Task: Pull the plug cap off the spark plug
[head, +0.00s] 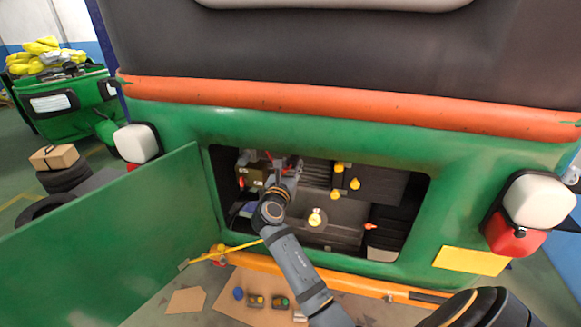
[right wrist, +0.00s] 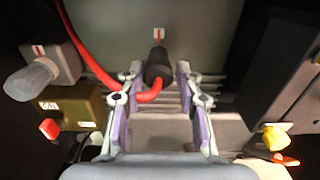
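The plug cap (right wrist: 157,68) is a black boot on the end of a red cable (right wrist: 80,45) in the right wrist view. It sits against the grey engine block, below a small white label with a red mark. The spark plug itself is hidden. My right gripper (right wrist: 158,74) is open, with one finger on each side of the cap and a small gap showing on both sides. In the head view my right gripper (head: 287,171) reaches into the engine bay and covers the cap. My left gripper is in neither view.
The green vehicle's engine bay (head: 345,247) is open, its green door (head: 120,220) swung to the left. Yellow caps (head: 315,217) stand right of my gripper. A gold box (right wrist: 70,108) is close on its left. A cardboard sheet with small parts lies on the floor below.

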